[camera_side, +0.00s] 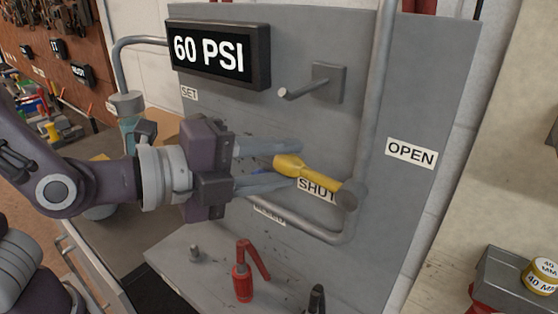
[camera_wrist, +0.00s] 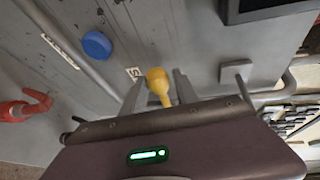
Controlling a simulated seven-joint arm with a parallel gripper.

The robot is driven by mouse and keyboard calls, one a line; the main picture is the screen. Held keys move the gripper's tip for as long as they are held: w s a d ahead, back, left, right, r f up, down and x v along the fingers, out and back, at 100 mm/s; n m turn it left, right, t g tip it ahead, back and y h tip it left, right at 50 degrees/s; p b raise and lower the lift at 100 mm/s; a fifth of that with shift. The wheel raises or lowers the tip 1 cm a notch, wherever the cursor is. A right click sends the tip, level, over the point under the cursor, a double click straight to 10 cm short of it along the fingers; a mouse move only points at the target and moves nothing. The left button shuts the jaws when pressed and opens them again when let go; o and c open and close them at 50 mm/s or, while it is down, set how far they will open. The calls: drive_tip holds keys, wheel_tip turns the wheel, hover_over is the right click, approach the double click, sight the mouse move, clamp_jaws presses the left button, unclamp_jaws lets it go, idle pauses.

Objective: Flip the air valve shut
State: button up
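The yellow valve handle (camera_side: 308,174) is on the grey panel (camera_side: 440,110). It runs left and slightly up from a grey hub (camera_side: 349,195), just above the SHUT label (camera_side: 317,190). The OPEN label (camera_side: 411,153) is to the right of the hub. My gripper (camera_side: 294,163) is open, with one finger above and one below the handle's broad free end. In the wrist view, the handle (camera_wrist: 158,84) shows between the two fingers (camera_wrist: 157,92), with gaps on both sides. Whether the fingertips touch the panel I cannot tell.
A display reading 60 PSI (camera_side: 212,52) and a grey peg (camera_side: 303,90) stick out above. A pipe (camera_side: 376,85) runs beside the handle. A red lever fitting (camera_side: 243,280) stands below. A blue knob (camera_wrist: 97,45) is near the fingers in the wrist view.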

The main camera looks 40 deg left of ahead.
drive_tip(key=shift+o, duration=1.1)
drive_tip(key=shift+s, duration=0.2)
drive_tip(key=v, duration=0.2)
drive_tip(key=shift+s+a+r, duration=0.2)
drive_tip(key=shift+s, duration=0.15)
wheel_tip(320, 180, up, 7)
drive_tip(key=shift+a+f, duration=0.1)
